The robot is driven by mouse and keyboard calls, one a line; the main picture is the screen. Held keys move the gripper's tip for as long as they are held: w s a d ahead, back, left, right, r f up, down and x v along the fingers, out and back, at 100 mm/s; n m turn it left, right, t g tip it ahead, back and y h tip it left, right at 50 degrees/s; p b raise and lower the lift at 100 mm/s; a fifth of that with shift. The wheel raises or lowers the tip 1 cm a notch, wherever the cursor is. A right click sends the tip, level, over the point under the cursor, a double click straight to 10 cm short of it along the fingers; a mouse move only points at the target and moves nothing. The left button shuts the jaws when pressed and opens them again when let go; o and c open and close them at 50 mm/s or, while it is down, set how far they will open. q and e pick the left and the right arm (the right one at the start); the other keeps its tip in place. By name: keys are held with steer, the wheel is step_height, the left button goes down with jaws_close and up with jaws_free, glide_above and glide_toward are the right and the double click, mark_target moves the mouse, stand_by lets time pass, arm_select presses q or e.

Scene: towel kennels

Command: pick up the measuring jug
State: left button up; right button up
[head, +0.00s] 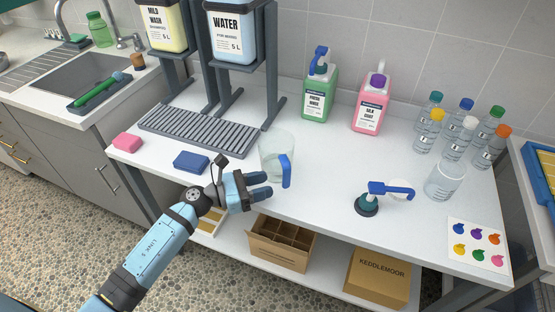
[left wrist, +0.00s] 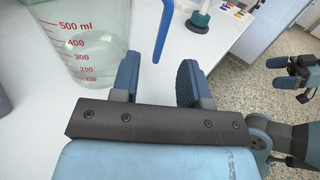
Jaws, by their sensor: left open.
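The measuring jug (head: 272,150) is clear, with a blue handle (head: 286,171), and stands upright on the white counter. In the left wrist view the jug (left wrist: 85,45) fills the upper left, with red marks up to 500 ml. Its handle (left wrist: 163,30) shows in line with the gap between the fingers. My left gripper (head: 262,185) is open at the counter's front edge, close to the jug, and nothing is held in it. In the left wrist view its fingers (left wrist: 158,82) are spread apart. Another dark gripper, my right one (left wrist: 290,75), shows at the far right; its jaw state is unclear.
A blue sponge (head: 191,161) and a dispenser rack with a grating (head: 205,133) are left of the jug. Green and pink bottles (head: 319,90) stand behind. A pump top (head: 367,204), a clear container (head: 443,182) and several capped bottles are right. Boxes (head: 281,243) sit below.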

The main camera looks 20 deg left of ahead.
mark_target(286, 186)
arm_select(q)
steer(key=x, duration=0.6)
steer(key=shift+w+d+f, duration=0.15)
steer(key=shift+w+d, duration=0.05)
steer(key=shift+d, duration=0.15)
jaws_close()
